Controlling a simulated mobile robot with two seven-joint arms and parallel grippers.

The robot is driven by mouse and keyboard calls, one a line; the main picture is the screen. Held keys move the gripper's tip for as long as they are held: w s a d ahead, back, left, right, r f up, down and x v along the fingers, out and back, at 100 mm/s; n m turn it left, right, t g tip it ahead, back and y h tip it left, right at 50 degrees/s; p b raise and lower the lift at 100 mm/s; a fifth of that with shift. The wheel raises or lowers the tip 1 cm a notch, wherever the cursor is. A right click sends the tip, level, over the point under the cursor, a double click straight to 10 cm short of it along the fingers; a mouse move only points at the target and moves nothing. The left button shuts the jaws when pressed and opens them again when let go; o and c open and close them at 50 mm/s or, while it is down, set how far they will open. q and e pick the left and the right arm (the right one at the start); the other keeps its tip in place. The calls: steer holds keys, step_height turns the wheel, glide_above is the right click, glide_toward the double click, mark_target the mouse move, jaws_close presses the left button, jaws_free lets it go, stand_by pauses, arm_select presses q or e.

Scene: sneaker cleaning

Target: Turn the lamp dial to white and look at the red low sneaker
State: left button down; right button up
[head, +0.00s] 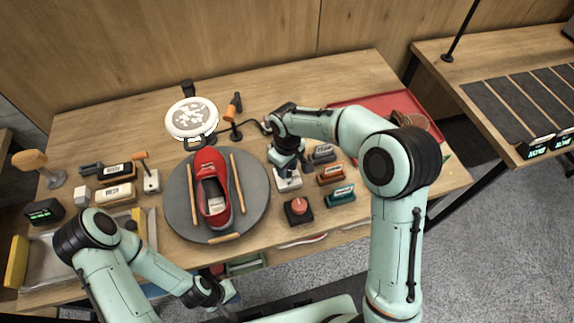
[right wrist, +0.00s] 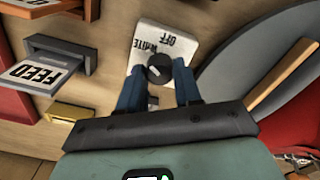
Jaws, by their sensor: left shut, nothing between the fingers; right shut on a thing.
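The red low sneaker (head: 211,165) rests on a round grey turntable (head: 255,203) between wooden bars. The lamp dial (head: 289,183) is a white plate right of the turntable. In the right wrist view the dial's white plate (right wrist: 148,38) carries the words OFF and WHITE, and a black knob (right wrist: 158,66) with a pale mark; I cannot tell which word the mark points at. My right gripper (right wrist: 158,88) is shut on the knob; in the head view it hides part of the dial. My left gripper (head: 222,296) is shut and empty at the table's front edge.
A round white lamp (head: 191,118) stands behind the sneaker. Small labelled blocks (head: 330,174) and a box with a red knob (head: 298,210) lie close by the dial. A red tray (head: 350,101) is at the back right. Brushes and blocks (head: 117,194) crowd the left side.

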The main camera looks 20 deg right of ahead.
arm_select(q)
steer(key=shift+w+r, duration=0.1)
steer(key=shift+r, duration=0.05)
arm_select(e)
steer(key=shift+r+n, duration=0.1)
steer(key=shift+n, duration=0.3)
steer(key=o, duration=1)
steer(key=shift+o, duration=0.2)
arm_select(q)
steer(key=shift+w+r+p, duration=0.6)
steer(key=shift+w+r, duration=0.15)
steer(key=shift+w, duration=0.05)
arm_select(e)
step_height(320, 180, up, 13)
steer(key=shift+r, duration=0.2)
